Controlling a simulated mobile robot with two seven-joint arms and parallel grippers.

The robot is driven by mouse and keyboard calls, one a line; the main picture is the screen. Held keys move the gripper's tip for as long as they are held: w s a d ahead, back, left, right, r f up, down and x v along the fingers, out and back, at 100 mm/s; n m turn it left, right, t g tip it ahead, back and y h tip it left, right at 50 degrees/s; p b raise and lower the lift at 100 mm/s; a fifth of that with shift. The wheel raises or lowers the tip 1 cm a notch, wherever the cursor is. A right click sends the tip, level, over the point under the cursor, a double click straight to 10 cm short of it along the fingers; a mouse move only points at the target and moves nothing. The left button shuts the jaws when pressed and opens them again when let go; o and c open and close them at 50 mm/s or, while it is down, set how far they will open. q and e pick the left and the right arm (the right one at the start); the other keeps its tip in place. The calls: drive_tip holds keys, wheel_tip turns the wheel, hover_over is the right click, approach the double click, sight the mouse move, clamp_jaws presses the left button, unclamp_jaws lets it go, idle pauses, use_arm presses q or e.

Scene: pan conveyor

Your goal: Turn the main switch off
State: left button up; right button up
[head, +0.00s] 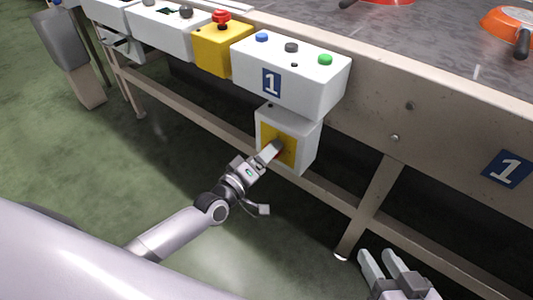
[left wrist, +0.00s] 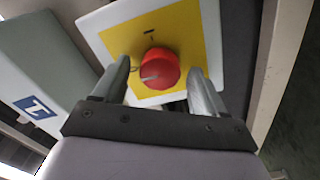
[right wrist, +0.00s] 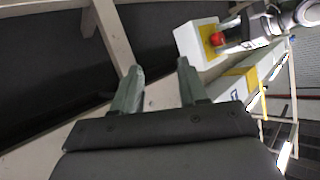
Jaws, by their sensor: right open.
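The main switch is a red rotary knob (left wrist: 160,69) on a yellow plate (left wrist: 190,32), on the front of a white box (head: 305,143) below the conveyor's control panel. In the left wrist view, a light mark on the knob points to the lower left. My left gripper (head: 271,152) is at the knob; in the left wrist view its fingers (left wrist: 160,82) are apart on either side of it, with gaps visible. The knob also shows in the right wrist view (right wrist: 217,40). My right gripper (head: 385,262) is open and empty, low at the right, away from the switch.
Above the switch is a white control box (head: 300,80) with blue, black and green buttons. A yellow box (head: 212,48) with a red emergency button is left of it. Conveyor frame legs (head: 370,205) stand right of the switch. Pans (head: 512,25) lie on the belt.

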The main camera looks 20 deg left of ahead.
use_arm(q)
drive_tip(key=p+v, duration=0.2)
drive_tip(key=v, duration=0.5)
use_arm(e)
drive_tip(key=shift+s+d+r+h, duration=0.1)
drive_tip(key=shift+s+d+h, duration=0.1)
drive_tip(key=shift+d, duration=0.25)
drive_tip(key=shift+s+d+r+h, duration=0.1)
drive_tip(key=shift+d+h, duration=0.1)
drive_tip(key=shift+d, duration=0.2)
drive_tip(key=shift+a, duration=0.1)
